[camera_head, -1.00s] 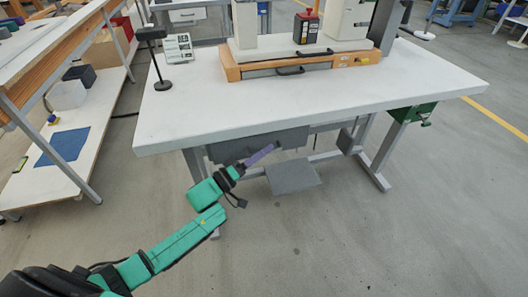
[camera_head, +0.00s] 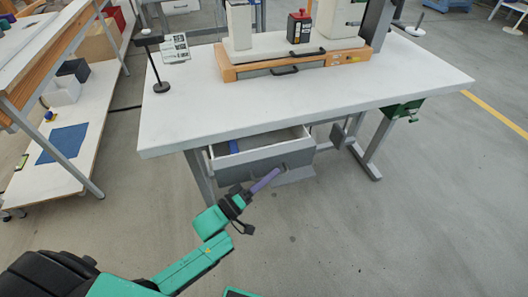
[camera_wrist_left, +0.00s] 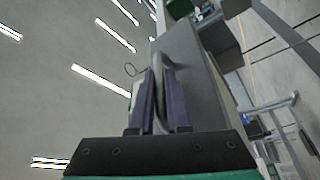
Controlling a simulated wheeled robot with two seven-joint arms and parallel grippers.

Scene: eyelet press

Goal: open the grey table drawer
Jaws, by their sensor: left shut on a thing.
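The grey table drawer (camera_head: 270,163) is pulled out from under the front of the white table, and its inside shows at the top. My left gripper (camera_head: 266,180) is at the drawer's front, its purple fingers pointing up and to the right. In the left wrist view, the fingers (camera_wrist_left: 160,100) are shut on the drawer's grey handle (camera_wrist_left: 164,68), one on each side. The drawer's grey front (camera_wrist_left: 192,75) lies just right of them. In the head view the handle is hard to make out behind the fingers. My right gripper is not in view.
The white table (camera_head: 190,100) carries an orange-based machine (camera_head: 290,63) and a black stand (camera_head: 155,65). A wooden shelf unit (camera_head: 85,150) stands at the left. The floor in front of the drawer is clear.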

